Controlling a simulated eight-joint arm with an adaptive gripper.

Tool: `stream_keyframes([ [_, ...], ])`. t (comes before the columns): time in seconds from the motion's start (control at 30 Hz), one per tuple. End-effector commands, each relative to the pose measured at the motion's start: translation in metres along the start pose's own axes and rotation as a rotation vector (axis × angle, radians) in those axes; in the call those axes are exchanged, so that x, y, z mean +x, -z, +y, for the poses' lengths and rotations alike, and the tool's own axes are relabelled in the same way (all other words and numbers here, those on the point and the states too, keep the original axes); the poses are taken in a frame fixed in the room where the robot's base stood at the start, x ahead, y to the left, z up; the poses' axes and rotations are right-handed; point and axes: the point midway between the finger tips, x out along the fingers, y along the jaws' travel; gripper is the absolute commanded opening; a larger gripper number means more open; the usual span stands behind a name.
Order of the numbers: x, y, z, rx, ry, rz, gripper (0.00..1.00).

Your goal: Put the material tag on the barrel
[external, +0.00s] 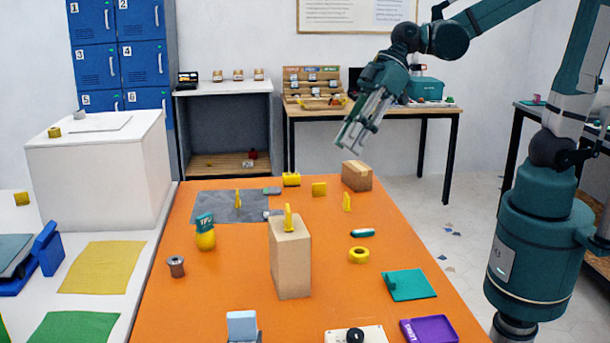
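A dark green tag marked TPU (204,222) shows at the left of the orange table. A rounded yellow piece (205,241), which may be the barrel, shows directly below it. The tag looks upright and slightly tilted; I cannot tell whether it rests on the yellow piece or stands behind it. A small brown-grey spool-shaped piece (176,266) stands in front and to the left. My gripper (349,143) hangs high above the far right of the table, pointing down and left. Its fingers look apart with nothing between them. It is far from the tag.
A tall cardboard box (290,262) with a yellow piece (288,218) on top stands mid-table. A smaller box (357,176), a yellow ring (359,255), a teal pad (409,284) and a purple tray (430,330) lie to the right. A grey mat (215,208) lies behind.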

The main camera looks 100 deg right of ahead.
Motion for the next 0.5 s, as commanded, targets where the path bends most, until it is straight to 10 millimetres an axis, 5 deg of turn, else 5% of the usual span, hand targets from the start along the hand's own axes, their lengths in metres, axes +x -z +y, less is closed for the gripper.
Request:
stream_keyframes([
  [0.5,-0.059,-0.072,-0.033,0.088,-0.133,-0.044,0.24],
])
